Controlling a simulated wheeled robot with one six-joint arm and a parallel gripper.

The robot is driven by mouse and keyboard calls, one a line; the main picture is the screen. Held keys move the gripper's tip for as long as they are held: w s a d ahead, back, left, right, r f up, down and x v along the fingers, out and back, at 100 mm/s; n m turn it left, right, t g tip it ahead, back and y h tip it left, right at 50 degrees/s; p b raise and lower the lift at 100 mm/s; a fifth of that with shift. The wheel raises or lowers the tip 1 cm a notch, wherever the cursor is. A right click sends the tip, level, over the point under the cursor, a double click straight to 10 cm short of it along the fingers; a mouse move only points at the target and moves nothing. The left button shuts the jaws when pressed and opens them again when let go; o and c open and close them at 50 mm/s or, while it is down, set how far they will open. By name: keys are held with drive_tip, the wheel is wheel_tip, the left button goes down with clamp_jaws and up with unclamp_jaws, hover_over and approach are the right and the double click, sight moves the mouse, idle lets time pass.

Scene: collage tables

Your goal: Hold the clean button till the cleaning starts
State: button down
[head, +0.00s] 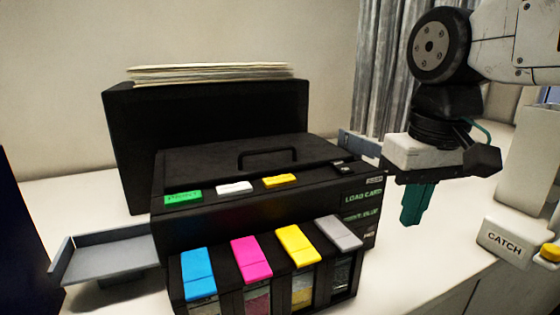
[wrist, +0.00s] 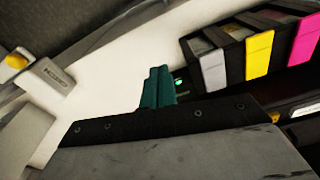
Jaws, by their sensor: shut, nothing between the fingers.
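A black printer (head: 215,226) stands on the white table in the head view. Its top front edge carries a green button (head: 183,197), a white button (head: 234,187) and a yellow button (head: 280,181). Their labels are too small to tell which is the clean button. A small display (head: 362,198) with green text is at the printer's right front; its top line reads "LOAD CARD". My gripper (head: 409,218) hangs fingers down to the right of the printer, apart from it, shut and empty. Its teal fingers also show in the wrist view (wrist: 158,78).
Ink tanks with blue (head: 197,261), magenta (head: 251,258), yellow (head: 298,244) and grey (head: 339,233) caps project at the printer's front. A grey tray (head: 108,259) sticks out left. A block marked "CATCH" (head: 504,245) stands right. A black box (head: 220,118) holding paper stands behind.

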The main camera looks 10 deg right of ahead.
drive_tip(key=w+a+r+n, duration=0.1)
drive_tip(key=w+a+r, duration=0.6)
drive_tip(key=r, duration=0.2)
wheel_tip(320, 180, up, 8)
drive_tip(key=f+n+g, duration=0.1)
hover_over(280, 179)
drive_tip(key=shift+w+r, duration=0.1)
drive_tip(key=shift+r, duration=0.15)
wheel_tip(280, 179, down, 14)
drive_tip(key=shift+f, duration=0.1)
